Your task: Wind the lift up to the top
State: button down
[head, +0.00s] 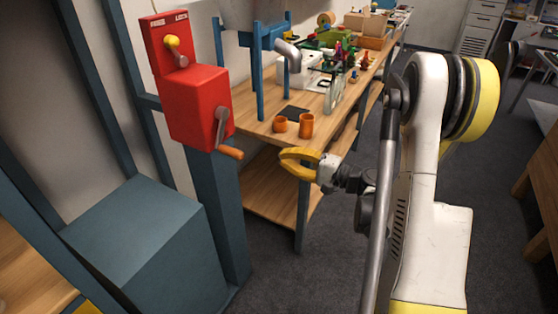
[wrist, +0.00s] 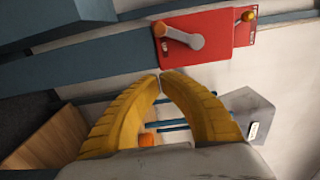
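The red winch box (head: 196,105) is mounted on a blue post at the left. Its grey crank arm (head: 221,125) hangs from the box's right side and ends in an orange grip (head: 229,152) pointing right and down. In the wrist view the red box (wrist: 218,35) is at the top, with the crank (wrist: 186,38) across its face. My yellow gripper (head: 284,160) is right of the grip, apart from it. In the wrist view its fingertips (wrist: 160,75) meet below the crank, with nothing between them. The lift's platform cannot be told for certain.
A red panel above the box carries a yellow-knobbed lever (head: 172,42). A blue-grey box (head: 135,240) stands at the lower left. The wooden workbench (head: 262,128) behind my gripper holds two orange cups (head: 306,126) and a blue frame (head: 257,70). Open floor lies below.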

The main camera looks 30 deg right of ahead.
jog(key=x, duration=1.3)
jog(key=s+a, duration=0.3)
jog(key=a, duration=0.1)
jog(key=shift+s+a+r, duration=0.1)
jog(key=shift+s+r, duration=0.05)
jog(key=shift+r, duration=0.2)
jog(key=s+a+r, duration=0.3)
jog(key=a+r, duration=0.1)
jog(key=r, duration=0.2)
notch_tip(320, 180, up, 13)
jog(key=p, duration=1.1)
send_over(238, 153)
jog(key=w, duration=0.4)
jog(key=w+d+b, duration=0.2)
jog(key=w+d, duration=0.1)
jog(key=d, duration=0.4)
jog(key=w+d+f+b, duration=0.2)
jog(key=f+b, duration=0.3)
jog(key=f, duration=0.1)
jog(key=w+d+f+b, duration=0.1)
jog(key=d+f+b, duration=0.25)
jog(key=f, duration=0.35)
jog(key=s+a+f, duration=0.6)
jog(key=a, duration=0.4)
jog(key=shift+f, duration=0.3)
